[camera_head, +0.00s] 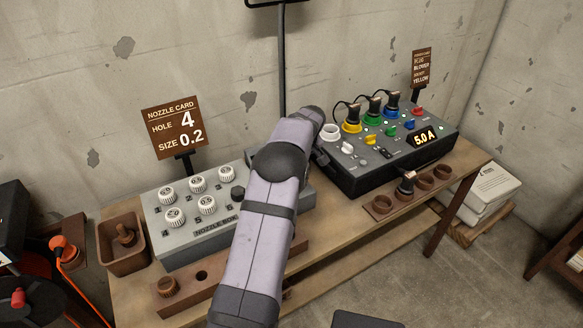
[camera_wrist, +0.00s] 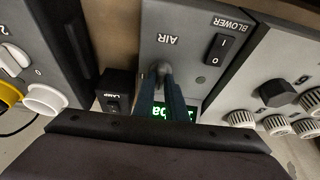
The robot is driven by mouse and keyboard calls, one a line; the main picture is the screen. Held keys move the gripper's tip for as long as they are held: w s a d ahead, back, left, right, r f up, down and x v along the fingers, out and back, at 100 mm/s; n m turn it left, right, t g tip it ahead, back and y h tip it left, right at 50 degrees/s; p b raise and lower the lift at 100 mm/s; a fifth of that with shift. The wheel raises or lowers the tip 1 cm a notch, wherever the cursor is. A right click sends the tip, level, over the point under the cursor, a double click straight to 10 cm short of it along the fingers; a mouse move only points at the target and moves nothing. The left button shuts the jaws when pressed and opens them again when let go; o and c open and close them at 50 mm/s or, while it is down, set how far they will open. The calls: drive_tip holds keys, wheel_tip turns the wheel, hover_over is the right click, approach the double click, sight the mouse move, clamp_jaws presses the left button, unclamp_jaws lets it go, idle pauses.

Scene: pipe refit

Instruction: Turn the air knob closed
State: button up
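The air knob (camera_wrist: 162,68) sits below the AIR label on a grey panel (camera_wrist: 205,75) in the wrist view. Only a small dark part of it shows, between my fingertips. My gripper (camera_wrist: 164,74) reaches up to it, its two dark fingers close together and apparently shut on the knob. A green lit display (camera_wrist: 172,113) shows partly behind and between the fingers. In the head view my arm covers the gripper and knob; only an edge of the panel's box shows beside the arm.
The nozzle box (camera_head: 190,241) stands left of my arm, with a nozzle card (camera_head: 176,127) behind it. A black box with coloured connectors (camera_head: 360,178) and a 5.0 A display stands right. The wrist view shows a blower switch (camera_wrist: 221,50) and a lamp switch (camera_wrist: 114,103) near the knob.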

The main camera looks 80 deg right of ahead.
drive_tip(key=o, duration=0.3)
drive_tip(key=shift+r, duration=0.1)
drive_tip(key=b+v, duration=0.2)
drive_tip(key=v, duration=0.5)
drive_tip(key=shift+a, duration=0.1)
idle(0.4)
